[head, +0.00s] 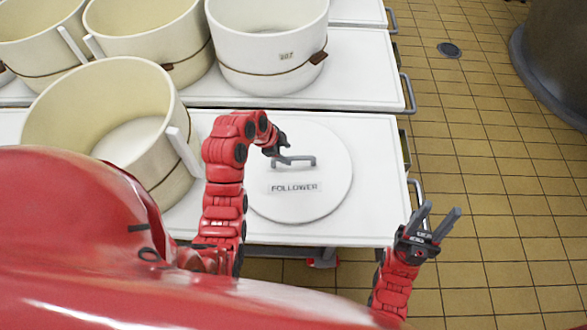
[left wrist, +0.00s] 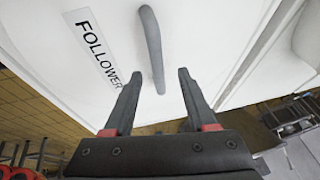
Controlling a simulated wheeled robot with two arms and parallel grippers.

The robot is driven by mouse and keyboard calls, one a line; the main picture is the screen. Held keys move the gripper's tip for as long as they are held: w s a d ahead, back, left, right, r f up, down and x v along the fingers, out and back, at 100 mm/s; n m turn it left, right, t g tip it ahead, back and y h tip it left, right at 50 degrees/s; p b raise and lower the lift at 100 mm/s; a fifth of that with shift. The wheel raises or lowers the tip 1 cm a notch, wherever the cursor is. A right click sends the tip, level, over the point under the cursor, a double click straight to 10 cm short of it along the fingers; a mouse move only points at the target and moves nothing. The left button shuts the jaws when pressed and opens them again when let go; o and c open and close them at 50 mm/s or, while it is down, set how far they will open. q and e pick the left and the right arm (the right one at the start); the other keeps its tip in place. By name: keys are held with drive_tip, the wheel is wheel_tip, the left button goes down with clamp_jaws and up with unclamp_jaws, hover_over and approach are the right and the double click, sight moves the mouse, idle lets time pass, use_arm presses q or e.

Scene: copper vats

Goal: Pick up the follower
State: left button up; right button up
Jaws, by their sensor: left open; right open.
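The follower (head: 318,205) is a white round disc lying flat on a white cart, with a grey bar handle (head: 293,160) and a label reading FOLLOWER. My left gripper (head: 282,150) is at the handle, over the disc; the head view shows its jaws poorly. In the left wrist view my left gripper (left wrist: 160,76) is open, with the grey handle (left wrist: 152,48) running between the fingertips in the picture. I cannot tell whether they touch it. My right gripper (head: 437,220) is open and empty, to the right of the cart's front corner, over the floor.
A cream round tub (head: 60,115) stands on the same cart (head: 378,225), left of the follower. Several more tubs stand on the cart behind, one labelled (head: 268,30). A large dark vat (head: 555,55) stands at the far right.

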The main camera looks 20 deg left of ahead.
sight(293, 157)
use_arm(q)
drive_tip(key=shift+d+p+x, duration=0.2)
drive_tip(key=shift+p+x, duration=0.3)
drive_tip(key=shift+x, duration=2.25)
drive_tip(key=shift+s, duration=0.15)
clamp_jaws()
drive_tip(key=shift+r, duration=0.1)
